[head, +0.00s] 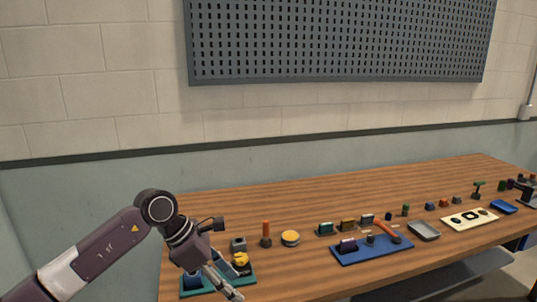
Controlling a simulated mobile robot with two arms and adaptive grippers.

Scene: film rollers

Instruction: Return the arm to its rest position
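My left arm comes in from the left, bends at a dark elbow joint and points down. My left gripper (228,287) is over the teal tray (247,279) at the near left corner of the wooden bench (290,274). Its fingers are small and seen at an angle, so I cannot tell whether they are open or hold anything. It partly hides the tray. A yellow piece (240,259) and a blue piece (192,281) show on either side of it. My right arm and gripper do not show.
Beside the tray are an orange-handled tool (266,232) and a round yellow-topped tin (290,238). A blue mat (372,254) with small parts, a grey tray (424,231) and a cream board (470,219) lie to the right. A pegboard (340,40) hangs behind.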

